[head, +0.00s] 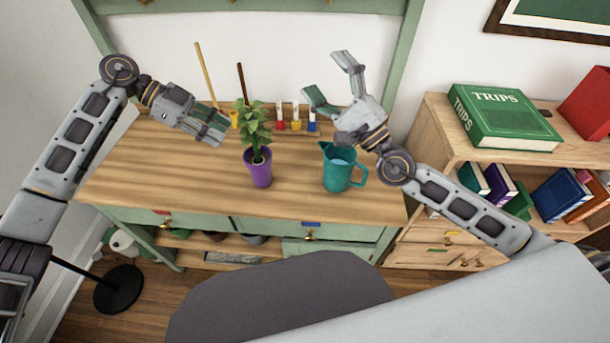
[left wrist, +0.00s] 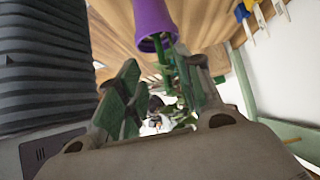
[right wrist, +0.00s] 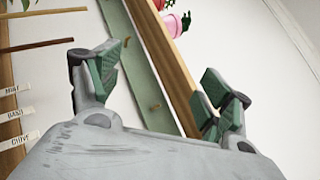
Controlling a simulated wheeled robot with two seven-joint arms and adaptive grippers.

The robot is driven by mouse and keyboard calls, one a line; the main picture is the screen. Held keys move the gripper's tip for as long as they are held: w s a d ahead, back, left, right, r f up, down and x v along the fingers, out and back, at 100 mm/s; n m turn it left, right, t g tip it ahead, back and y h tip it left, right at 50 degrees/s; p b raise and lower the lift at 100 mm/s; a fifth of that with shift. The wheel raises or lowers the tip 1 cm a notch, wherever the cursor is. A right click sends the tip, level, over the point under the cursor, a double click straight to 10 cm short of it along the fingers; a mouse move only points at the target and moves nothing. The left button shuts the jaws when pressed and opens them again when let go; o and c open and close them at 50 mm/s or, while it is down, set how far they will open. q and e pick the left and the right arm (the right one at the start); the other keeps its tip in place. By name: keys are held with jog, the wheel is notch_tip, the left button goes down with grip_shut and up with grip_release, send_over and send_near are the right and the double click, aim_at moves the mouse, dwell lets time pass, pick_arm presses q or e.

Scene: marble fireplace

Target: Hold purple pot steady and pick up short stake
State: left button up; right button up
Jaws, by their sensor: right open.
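The purple pot (head: 258,172) stands upright on the wooden tabletop with a leafy green plant (head: 254,127). The short dark stake (head: 241,82) stands upright behind the plant; a longer, lighter stake (head: 205,72) is to its left. My left gripper (head: 222,132) is left of the plant, fingers partly apart. In the left wrist view, the pot (left wrist: 154,20) and foliage show beyond the fingers, with no clear grip. My right gripper (head: 328,80) is open and empty, up and right of the stakes. Both stakes show at the left of the right wrist view, the short one (right wrist: 38,45) lower.
A teal pitcher (head: 338,170) stands right of the pot. A low bookcase (head: 440,130) with a green TRIPS book (head: 505,118) stands at right. The left front of the tabletop (head: 150,175) is clear.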

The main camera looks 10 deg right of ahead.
jog(key=s+a+f+g+y, duration=0.1)
jog(key=s+a+f+g, duration=0.2)
jog(key=f, duration=0.4)
jog(key=s+a+f+g+y, duration=0.1)
jog(key=s+a+f+g, duration=0.15)
jog(key=a+f, duration=0.35)
jog(key=m+g+h, duration=0.2)
jog(key=m, duration=0.8)
send_near(269, 173)
jog(key=shift+s+d+r+t, duration=0.2)
jog(key=shift+s+r, duration=0.2)
jog(key=shift+r, duration=0.15)
jog(key=shift+s+d+r+t, duration=0.15)
jog(key=shift+s+r, duration=0.2)
jog(key=shift+r, duration=0.2)
jog(key=shift+s+d+f+m, duration=0.1)
jog(key=shift+d+f+m, duration=0.05)
jog(key=shift+f+m, duration=0.4)
jog(key=shift+s+d+f+m, duration=0.1)
jog(key=shift+d+f+m, duration=0.05)
jog(key=shift+f+m, duration=0.4)
jog(key=shift+w+a+r, duration=0.1)
jog(key=shift+w+a, duration=0.05)
jog(key=shift+w, duration=0.05)
jog(key=shift+f+x, duration=0.15)
jog(key=shift+x, duration=3.2)
jog(key=shift+f+x, duration=0.15)
jog(key=shift+x, duration=3.15)
jog(key=c, duration=1.2)
jog(key=shift+c, duration=0.2)
